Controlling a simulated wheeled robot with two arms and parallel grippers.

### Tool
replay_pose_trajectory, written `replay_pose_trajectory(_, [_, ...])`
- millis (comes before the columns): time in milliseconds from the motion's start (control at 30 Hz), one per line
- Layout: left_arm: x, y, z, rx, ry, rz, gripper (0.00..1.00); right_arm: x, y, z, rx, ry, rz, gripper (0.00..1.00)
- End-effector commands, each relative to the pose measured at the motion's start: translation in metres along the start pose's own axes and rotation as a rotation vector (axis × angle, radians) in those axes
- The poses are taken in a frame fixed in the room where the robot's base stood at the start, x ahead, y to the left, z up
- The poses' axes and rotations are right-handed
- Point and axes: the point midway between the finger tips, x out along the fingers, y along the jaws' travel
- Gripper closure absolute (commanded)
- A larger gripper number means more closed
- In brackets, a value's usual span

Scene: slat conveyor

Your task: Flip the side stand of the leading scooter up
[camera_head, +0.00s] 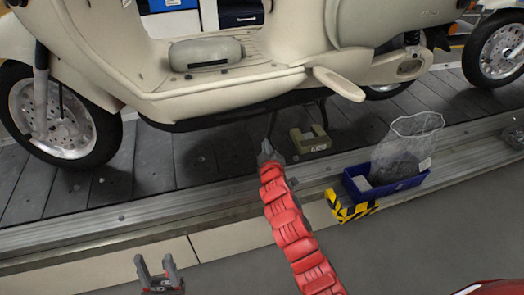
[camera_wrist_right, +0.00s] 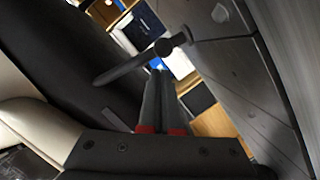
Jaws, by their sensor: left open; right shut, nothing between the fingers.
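A cream scooter (camera_head: 235,85) stands on the slat conveyor (camera_head: 205,160), filling the top of the head view. Its side stand (camera_head: 272,124) appears as a thin dark leg under the floorboard. My left gripper (camera_head: 157,270) is open and empty, at the bottom left, away from the scooter.
A grey-green block with a notch (camera_head: 310,142) sits on the slats right of my right gripper. A blue bin (camera_head: 395,190) with a mesh bag (camera_head: 407,145) stands at the rail, by a yellow-black striped corner (camera_head: 352,208). Another scooter's wheel (camera_head: 497,50) is at far right.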

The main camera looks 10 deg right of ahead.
Motion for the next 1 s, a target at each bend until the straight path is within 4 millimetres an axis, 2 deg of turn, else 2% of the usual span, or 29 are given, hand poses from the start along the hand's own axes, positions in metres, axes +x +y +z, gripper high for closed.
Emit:
replay_pose_trajectory(167, [-0.004, 0.001, 0.000, 0.001, 0.005, 0.007, 0.50, 0.003, -0.001, 0.012, 0.001, 0.000, 0.000, 1.00])
replay_pose_trajectory(600, [-0.003, 0.000, -0.001, 0.002, 0.006, 0.007, 0.50, 0.003, 0.000, 0.013, -0.004, 0.000, 0.001, 1.00])
replay_pose_trajectory(1000, [-0.003, 0.000, -0.001, 0.002, 0.007, 0.007, 0.50, 0.005, 0.004, 0.023, -0.073, -0.004, 0.017, 1.00])
